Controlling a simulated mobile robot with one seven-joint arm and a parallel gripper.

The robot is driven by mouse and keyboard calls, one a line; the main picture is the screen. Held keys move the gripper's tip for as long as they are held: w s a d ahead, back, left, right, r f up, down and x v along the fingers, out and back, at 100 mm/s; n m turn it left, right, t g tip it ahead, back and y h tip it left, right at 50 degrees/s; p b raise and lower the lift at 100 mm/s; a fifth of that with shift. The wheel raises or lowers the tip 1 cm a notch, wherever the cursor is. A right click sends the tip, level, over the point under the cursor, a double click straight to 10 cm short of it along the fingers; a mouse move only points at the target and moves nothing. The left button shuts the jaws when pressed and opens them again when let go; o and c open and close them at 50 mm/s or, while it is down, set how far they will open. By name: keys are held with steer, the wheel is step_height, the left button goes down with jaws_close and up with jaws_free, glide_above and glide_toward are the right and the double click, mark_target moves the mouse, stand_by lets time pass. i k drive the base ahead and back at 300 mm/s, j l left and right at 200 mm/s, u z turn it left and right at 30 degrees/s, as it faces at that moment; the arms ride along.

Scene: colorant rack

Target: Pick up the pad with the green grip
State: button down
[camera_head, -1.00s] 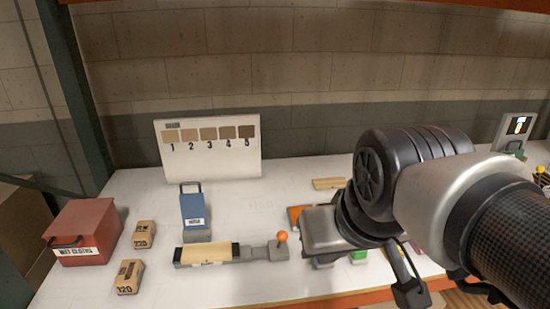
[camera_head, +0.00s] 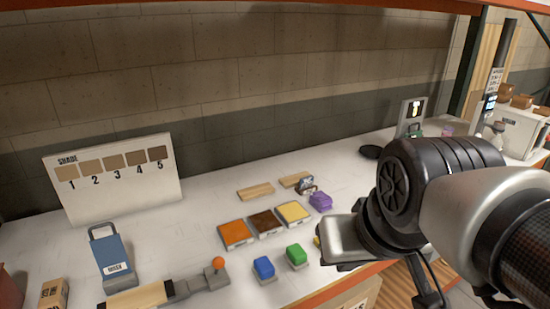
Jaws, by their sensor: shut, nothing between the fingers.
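The pad with the green grip (camera_head: 296,254) sits on the white worktop near the front edge, just left of my arm. A pad with a blue grip (camera_head: 263,267) is to its left, a little nearer the front. A pad with a purple grip (camera_head: 320,201) stands farther back and to the right. A bit of yellow, perhaps another grip (camera_head: 317,241), shows beside my arm and is mostly hidden by it. My arm fills the right foreground; its gripper fingers cannot be made out.
Orange (camera_head: 236,233), brown (camera_head: 267,222) and yellow (camera_head: 294,212) trays stand in a row behind the pads. A sanding block with an orange knob (camera_head: 219,264), a blue container (camera_head: 111,255) and a shade board (camera_head: 115,180) are on the left. Wood strips (camera_head: 256,191) lie farther back.

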mark_target(297, 258)
steer(key=i+l+u, duration=0.25)
steer(key=l+u, duration=0.25)
steer(key=i+l+u, duration=0.25)
steer(key=l, duration=0.15)
steer(key=k, duration=0.1)
